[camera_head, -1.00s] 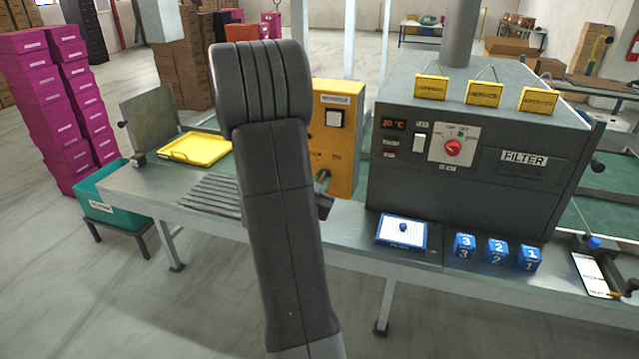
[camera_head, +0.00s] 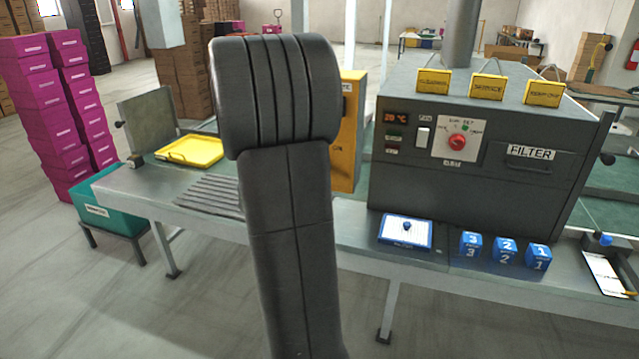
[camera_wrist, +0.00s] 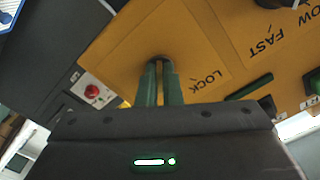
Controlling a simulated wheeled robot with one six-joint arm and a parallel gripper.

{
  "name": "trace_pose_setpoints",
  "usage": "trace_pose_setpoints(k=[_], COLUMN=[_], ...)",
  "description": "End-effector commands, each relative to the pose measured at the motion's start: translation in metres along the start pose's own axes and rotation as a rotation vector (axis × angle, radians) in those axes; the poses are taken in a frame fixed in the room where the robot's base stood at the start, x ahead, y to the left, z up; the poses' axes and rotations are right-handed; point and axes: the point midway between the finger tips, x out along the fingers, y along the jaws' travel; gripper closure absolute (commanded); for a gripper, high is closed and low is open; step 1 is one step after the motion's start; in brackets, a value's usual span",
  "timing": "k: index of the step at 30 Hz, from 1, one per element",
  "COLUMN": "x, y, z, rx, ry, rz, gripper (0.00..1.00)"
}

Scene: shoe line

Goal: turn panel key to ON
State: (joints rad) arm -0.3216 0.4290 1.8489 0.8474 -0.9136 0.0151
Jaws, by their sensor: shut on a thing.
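The yellow panel (camera_head: 350,125) stands on the bench, mostly hidden behind my arm in the head view. In the wrist view the yellow panel (camera_wrist: 120,50) fills the middle, with a LOCK marking beside my fingers and FAST and SLOW markings at upper right. My gripper (camera_wrist: 160,64) has its two greenish fingers close together at the panel face, shut on the panel key. The key is almost wholly hidden between the fingertips, so its exact angle cannot be told.
The grey filter machine (camera_head: 470,185) with a red knob (camera_head: 457,143) stands right of the panel. A blue-and-white pad (camera_head: 406,231) and blue numbered cubes (camera_head: 505,250) lie in front of it. A yellow tray (camera_head: 190,151) and slatted rack (camera_head: 212,194) are left.

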Motion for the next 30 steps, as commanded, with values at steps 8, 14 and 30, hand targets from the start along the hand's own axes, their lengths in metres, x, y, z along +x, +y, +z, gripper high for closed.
trace_pose_setpoints(k=[8, 14, 30], x=[0.0, 0.0, -0.042], y=[0.0, 0.0, -0.001], z=[0.0, 0.0, 0.001], rx=[0.006, 0.005, 0.006], ry=[-0.002, -0.002, -0.003], rz=[0.002, 0.001, -0.003], gripper=[1.0, 0.73, 0.73])
